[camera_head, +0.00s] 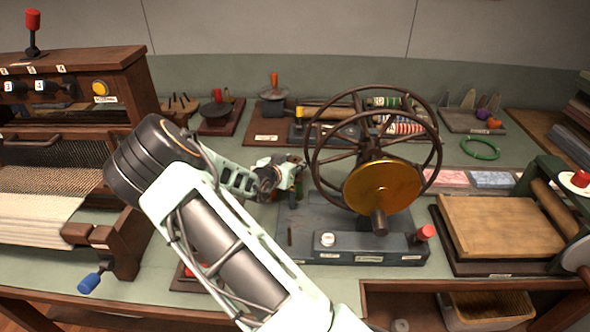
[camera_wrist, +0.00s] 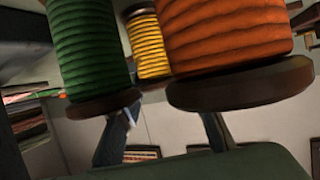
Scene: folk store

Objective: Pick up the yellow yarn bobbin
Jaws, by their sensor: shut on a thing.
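The yellow yarn bobbin (camera_wrist: 147,44) shows in the wrist view, in line with the gap between the fingers of my gripper (camera_wrist: 163,128). A larger-looking green bobbin (camera_wrist: 88,48) is on its left and an orange bobbin (camera_wrist: 225,35) on its right, both nearer the camera. These two hide the fingertips, so the contact itself is not visible. My gripper is shut on the yellow bobbin. In the head view my gripper (camera_head: 290,172) is just left of the spoked wheel, and the bobbins there are too small to make out.
The spoked winding wheel (camera_head: 381,187) on its dark base (camera_head: 345,250) stands right beside my gripper. A loom (camera_head: 75,85) is at the left and a wooden-topped press (camera_head: 500,225) at the right. A green ring (camera_head: 480,148) lies on clear tabletop.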

